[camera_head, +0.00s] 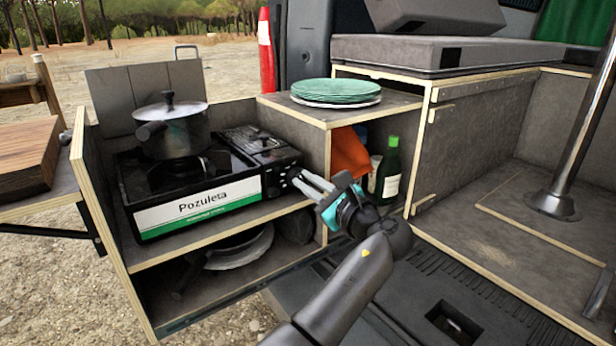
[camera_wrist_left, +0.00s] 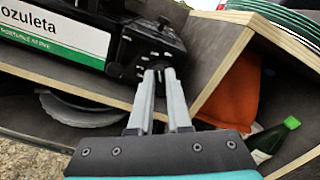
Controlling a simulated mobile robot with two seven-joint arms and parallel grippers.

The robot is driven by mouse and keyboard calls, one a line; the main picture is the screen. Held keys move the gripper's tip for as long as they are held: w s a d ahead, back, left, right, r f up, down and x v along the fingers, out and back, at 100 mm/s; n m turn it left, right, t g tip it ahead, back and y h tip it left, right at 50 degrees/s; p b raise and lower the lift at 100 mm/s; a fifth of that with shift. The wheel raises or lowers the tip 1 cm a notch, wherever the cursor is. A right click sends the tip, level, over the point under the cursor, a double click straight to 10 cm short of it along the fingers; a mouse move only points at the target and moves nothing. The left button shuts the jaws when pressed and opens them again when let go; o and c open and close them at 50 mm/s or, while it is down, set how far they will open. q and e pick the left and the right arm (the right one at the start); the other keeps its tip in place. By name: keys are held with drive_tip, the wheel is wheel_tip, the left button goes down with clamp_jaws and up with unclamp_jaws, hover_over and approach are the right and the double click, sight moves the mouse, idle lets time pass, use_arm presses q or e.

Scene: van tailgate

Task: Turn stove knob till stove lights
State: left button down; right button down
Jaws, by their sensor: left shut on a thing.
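The black camping stove (camera_head: 160,195) with a white and green "Pozuleta" label stands on the upper shelf of the pull-out wooden box. Its control panel is at its right end, and it also shows in the wrist view (camera_wrist_left: 135,45). My left gripper (camera_head: 300,178) reaches the right end of the stove's front. Its fingers are shut on the stove knob (camera_wrist_left: 158,66), which the fingertips mostly hide. A pot (camera_head: 175,135) with a lid sits over the burner. I see no flame; the pot hides part of the burner. My right gripper is not in view.
Green plates (camera_head: 336,91) are stacked on the box top right of the stove. Below them are an orange cloth (camera_head: 350,152) and a green bottle (camera_head: 389,170). Pans (camera_head: 240,250) lie on the lower shelf. A wooden divider edge (camera_wrist_left: 222,68) is close right of my fingers.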

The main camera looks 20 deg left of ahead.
use_arm(q)
drive_tip(key=shift+a+n+p, duration=0.1)
drive_tip(key=shift+n+p, duration=0.25)
drive_tip(key=shift+n, duration=0.75)
drive_tip(key=shift+s+f+n+b, duration=0.2)
drive_tip(key=shift+n+b, duration=0.85)
drive_tip(key=shift+n, duration=1.7)
drive_tip(key=shift+w+f+n+b, duration=0.2)
drive_tip(key=shift+n+b, duration=0.8)
drive_tip(key=shift+n, duration=1.8)
drive_tip(key=shift+s+f+n+b, duration=0.25)
drive_tip(key=shift+n+b, duration=0.8)
drive_tip(key=shift+n, duration=1.7)
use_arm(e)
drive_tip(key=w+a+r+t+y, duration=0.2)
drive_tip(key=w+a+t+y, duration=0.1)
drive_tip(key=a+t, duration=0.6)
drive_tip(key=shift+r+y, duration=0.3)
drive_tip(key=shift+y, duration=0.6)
use_arm(q)
drive_tip(key=shift+w, duration=0.1)
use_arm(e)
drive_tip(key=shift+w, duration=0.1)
